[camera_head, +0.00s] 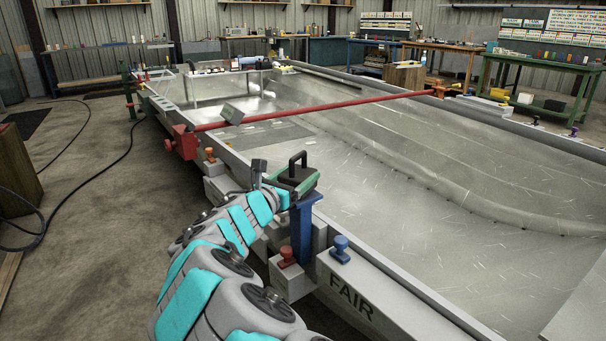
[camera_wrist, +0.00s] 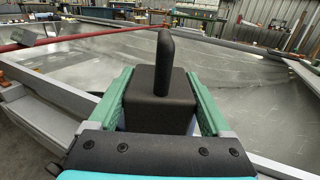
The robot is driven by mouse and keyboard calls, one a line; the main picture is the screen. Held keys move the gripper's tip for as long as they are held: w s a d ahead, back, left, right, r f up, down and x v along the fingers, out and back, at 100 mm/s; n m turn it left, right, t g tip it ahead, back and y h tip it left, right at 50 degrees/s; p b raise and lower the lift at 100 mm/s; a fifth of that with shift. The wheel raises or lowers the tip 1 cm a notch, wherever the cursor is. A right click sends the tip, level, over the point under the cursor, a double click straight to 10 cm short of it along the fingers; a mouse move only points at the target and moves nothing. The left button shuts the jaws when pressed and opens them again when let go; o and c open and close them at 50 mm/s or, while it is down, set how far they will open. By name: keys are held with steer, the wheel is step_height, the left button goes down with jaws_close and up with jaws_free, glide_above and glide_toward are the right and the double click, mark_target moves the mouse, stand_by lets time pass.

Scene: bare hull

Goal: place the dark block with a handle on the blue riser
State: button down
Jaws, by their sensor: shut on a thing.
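The dark block with an upright handle (camera_head: 293,173) is held in my gripper (camera_head: 291,184), at the hull's near rim. In the wrist view the block (camera_wrist: 158,96) sits upright between the two green jaws of my gripper (camera_wrist: 160,110), which touch its sides. The blue riser (camera_head: 302,232) stands upright on the rim, directly below and slightly right of the block in the head view. The jaws overlap its top, so I cannot tell whether the block touches it. In the wrist view the riser is mostly hidden behind block and jaws.
A red bar (camera_head: 310,109) crosses the hull beyond my gripper. A red knob (camera_head: 286,252) and a blue knob (camera_head: 340,247) stand on the rim near the riser. Small grey blocks (camera_head: 232,114) lie further along. The hull floor (camera_head: 400,170) is open.

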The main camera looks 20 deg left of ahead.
stand_by(0.3)
jaws_free()
steer(key=shift+r, duration=0.1)
steer(key=shift+s+a, duration=0.15)
steer(key=shift+s, duration=0.2)
steer(key=v, duration=1.1)
steer(key=shift+s+b, duration=0.15)
steer(key=shift+b, duration=0.15)
